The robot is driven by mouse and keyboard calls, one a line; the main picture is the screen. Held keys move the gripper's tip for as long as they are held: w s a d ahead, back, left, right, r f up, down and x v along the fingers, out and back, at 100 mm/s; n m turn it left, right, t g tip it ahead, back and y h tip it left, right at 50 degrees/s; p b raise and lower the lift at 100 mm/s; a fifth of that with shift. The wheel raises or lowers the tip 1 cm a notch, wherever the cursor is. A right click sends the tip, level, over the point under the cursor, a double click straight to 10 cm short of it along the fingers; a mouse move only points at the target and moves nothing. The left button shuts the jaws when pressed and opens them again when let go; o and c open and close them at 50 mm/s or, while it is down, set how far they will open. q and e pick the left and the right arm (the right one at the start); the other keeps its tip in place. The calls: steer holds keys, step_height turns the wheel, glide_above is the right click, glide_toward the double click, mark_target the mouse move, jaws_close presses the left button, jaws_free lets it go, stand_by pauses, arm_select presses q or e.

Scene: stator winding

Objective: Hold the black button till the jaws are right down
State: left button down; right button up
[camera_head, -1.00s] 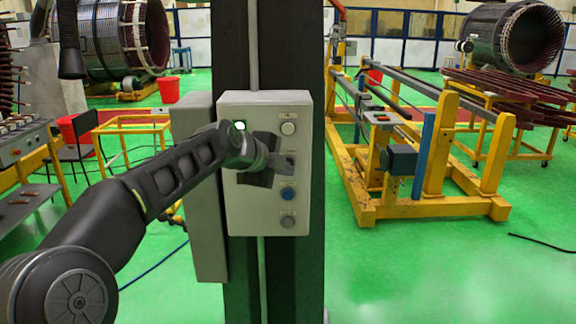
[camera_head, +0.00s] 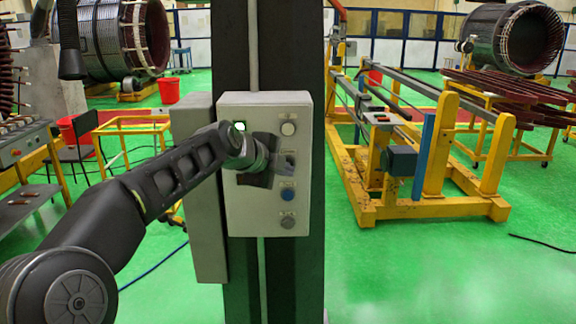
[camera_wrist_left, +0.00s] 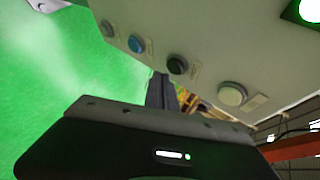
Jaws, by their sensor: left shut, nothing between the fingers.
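The control box (camera_head: 250,215) is a pale panel on a dark column, with a column of round buttons. In the head view my left gripper (camera_head: 287,164) is in front of the panel between the white and blue buttons, and it hides the black button. In the left wrist view the black button (camera_wrist_left: 177,64) sits on the panel between the blue and white buttons. My left gripper (camera_wrist_left: 161,78) is shut and empty, its fingertips close beside the black button; I cannot tell whether they touch it. My right gripper is not in view. I cannot identify the jaws in these views.
The white button (camera_head: 288,129) is above my gripper; the blue button (camera_head: 287,194) and a grey button (camera_head: 288,222) are below it. A green lamp (camera_head: 240,126) glows at the panel's upper left. A yellow frame (camera_head: 430,205) stands to the right on green floor.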

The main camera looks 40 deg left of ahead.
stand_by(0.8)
arm_select(q)
steer(key=shift+w+a+b, duration=0.25)
steer(key=shift+w+b, duration=0.1)
steer(key=shift+b, duration=0.05)
steer(key=shift+w+a, duration=0.25)
steer(key=shift+w, duration=0.05)
stand_by(0.6)
steer(key=shift+s+d+b, duration=0.1)
steer(key=shift+s+b, duration=0.05)
steer(key=shift+b, duration=0.15)
stand_by(2.4)
steer(key=shift+s+d, duration=0.4)
steer(key=shift+s, duration=0.05)
steer(key=shift+s+d+b, duration=0.65)
steer(key=shift+s+d, duration=0.1)
steer(key=shift+s, duration=0.3)
steer(key=shift+s+d+b, duration=0.6)
steer(key=shift+s+d, duration=0.15)
steer(key=shift+s, duration=0.25)
